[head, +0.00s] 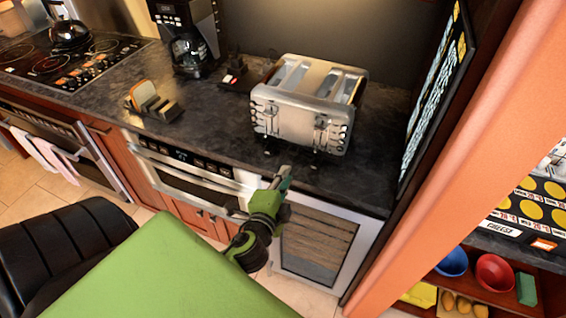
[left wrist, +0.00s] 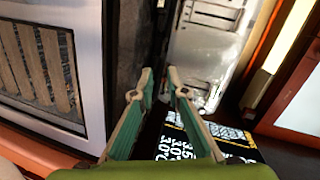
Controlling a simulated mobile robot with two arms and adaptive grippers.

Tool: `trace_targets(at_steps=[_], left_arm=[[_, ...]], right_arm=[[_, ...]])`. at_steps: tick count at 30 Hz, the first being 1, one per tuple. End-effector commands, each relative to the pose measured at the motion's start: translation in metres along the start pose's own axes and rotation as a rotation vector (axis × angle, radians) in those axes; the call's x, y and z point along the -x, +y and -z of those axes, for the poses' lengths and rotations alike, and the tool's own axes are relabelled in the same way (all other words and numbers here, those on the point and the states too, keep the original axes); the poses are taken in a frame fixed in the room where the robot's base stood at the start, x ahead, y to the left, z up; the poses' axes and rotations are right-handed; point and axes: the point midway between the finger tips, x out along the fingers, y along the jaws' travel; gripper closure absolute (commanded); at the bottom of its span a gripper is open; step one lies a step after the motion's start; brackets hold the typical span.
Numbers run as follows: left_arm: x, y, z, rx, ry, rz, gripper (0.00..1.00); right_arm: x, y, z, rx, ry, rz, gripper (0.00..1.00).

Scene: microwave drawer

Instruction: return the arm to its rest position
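My left arm with its green and black wrist reaches over the floor toward the counter's front. My left gripper (head: 286,178) is near the counter edge, just right of the microwave drawer (head: 190,181) and above the glass-fronted cooler (head: 315,240). In the left wrist view its two teal-padded fingers (left wrist: 159,72) stand apart with a gap between the tips. I see nothing held in it. The microwave drawer's front looks closed. My right gripper is not in view.
A silver toaster (head: 308,103) stands on the dark counter (head: 222,118) behind the gripper. A coffee maker (head: 188,38) and a bread holder (head: 152,102) stand farther left. A dark chart panel (head: 437,90) and an orange post (head: 465,150) rise at right. Tiled floor lies below.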

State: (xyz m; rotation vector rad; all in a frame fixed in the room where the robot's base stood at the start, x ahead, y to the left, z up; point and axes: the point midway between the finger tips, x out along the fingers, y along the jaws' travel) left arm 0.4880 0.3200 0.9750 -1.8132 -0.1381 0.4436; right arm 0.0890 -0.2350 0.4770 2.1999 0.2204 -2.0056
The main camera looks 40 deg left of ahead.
Motion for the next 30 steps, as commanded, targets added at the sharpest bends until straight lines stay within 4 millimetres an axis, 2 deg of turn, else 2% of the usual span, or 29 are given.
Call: trace_targets(at_steps=[6, 23, 26, 29, 30], left_arm=[[0.016, 0.001, 0.0, 0.0, -0.001, -0.001, 0.86], [0.017, 0.001, 0.0, 0.0, -0.001, -0.002, 0.86], [0.014, 0.016, -0.002, 0.008, -0.002, -0.027, 0.86], [0.009, 0.058, -0.008, 0.038, -0.007, -0.101, 0.86], [0.007, 0.082, -0.011, 0.057, -0.011, -0.145, 0.86]], right_arm=[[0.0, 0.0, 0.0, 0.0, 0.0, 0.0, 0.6], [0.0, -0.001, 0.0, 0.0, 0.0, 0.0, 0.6], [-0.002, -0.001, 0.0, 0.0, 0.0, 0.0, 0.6], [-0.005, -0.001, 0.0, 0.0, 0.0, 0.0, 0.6], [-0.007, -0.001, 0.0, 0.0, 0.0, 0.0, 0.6]])
